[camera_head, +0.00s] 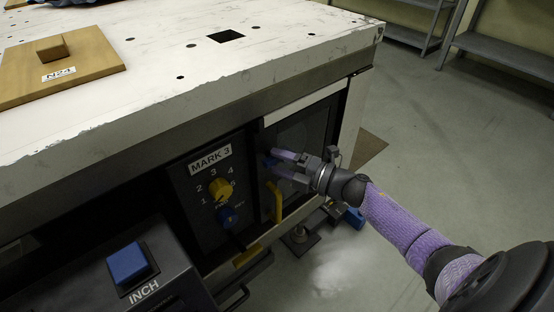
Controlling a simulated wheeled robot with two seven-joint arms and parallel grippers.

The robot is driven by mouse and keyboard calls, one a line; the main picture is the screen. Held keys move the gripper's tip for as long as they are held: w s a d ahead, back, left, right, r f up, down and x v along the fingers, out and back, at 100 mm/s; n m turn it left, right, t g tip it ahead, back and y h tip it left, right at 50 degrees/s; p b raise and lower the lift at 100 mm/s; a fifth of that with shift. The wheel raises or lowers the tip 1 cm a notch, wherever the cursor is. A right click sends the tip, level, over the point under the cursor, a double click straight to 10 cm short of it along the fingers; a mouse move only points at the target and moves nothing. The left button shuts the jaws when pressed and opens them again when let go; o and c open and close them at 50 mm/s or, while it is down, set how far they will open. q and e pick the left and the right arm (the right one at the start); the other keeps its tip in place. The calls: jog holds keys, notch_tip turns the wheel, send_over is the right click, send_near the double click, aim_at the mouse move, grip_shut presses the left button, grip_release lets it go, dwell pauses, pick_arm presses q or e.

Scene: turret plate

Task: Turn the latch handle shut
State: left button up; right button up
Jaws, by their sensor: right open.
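A yellow handle (275,204) hangs roughly upright on the dark door front (309,130) of the white-topped bench, right of the MARK 3 panel. I take it to be the latch handle. My right gripper (273,164) reaches in from the right at the door front, with its two purple fingers apart, just above the handle. My left gripper is not in view.
A console with a blue INCH button (128,264) stands at front left. A wooden plate (82,73) lies on the bench top (300,48). Open floor lies to the right.

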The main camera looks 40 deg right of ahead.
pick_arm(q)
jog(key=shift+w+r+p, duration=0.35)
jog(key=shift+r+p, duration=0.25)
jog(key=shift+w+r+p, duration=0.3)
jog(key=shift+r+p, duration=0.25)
pick_arm(e)
jog(key=v, duration=0.9)
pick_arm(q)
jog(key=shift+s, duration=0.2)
